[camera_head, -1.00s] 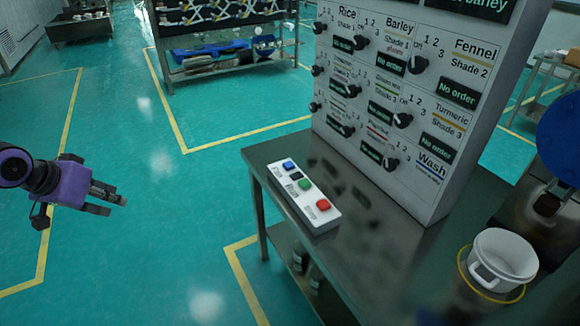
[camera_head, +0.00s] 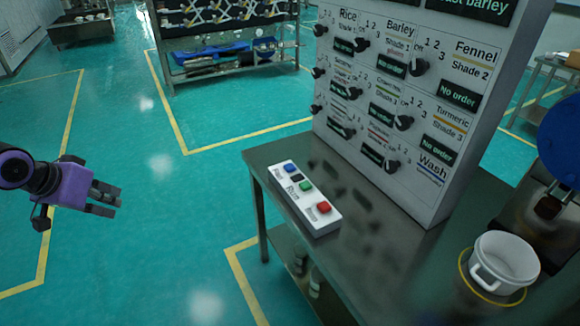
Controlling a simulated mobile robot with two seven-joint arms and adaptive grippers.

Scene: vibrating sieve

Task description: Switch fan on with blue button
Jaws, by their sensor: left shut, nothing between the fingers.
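A white button box (camera_head: 307,203) lies on the metal table (camera_head: 400,258) near its left edge. The blue button (camera_head: 289,168) is at the box's far end. A black part, a green button (camera_head: 305,187) and a red button (camera_head: 323,207) follow along it. My left gripper (camera_head: 116,203), purple with dark fingers, is at the far left over the floor. It is shut and empty, well apart from the box and pointing right. My right gripper is not in view. No fan can be made out for certain.
A tall white panel (camera_head: 400,110) with knobs and labels stands on the table behind the box. A white pot (camera_head: 503,262) stands at the right in a yellow ring. A shelf rack (camera_head: 228,75) is at the back. The floor between gripper and table is clear.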

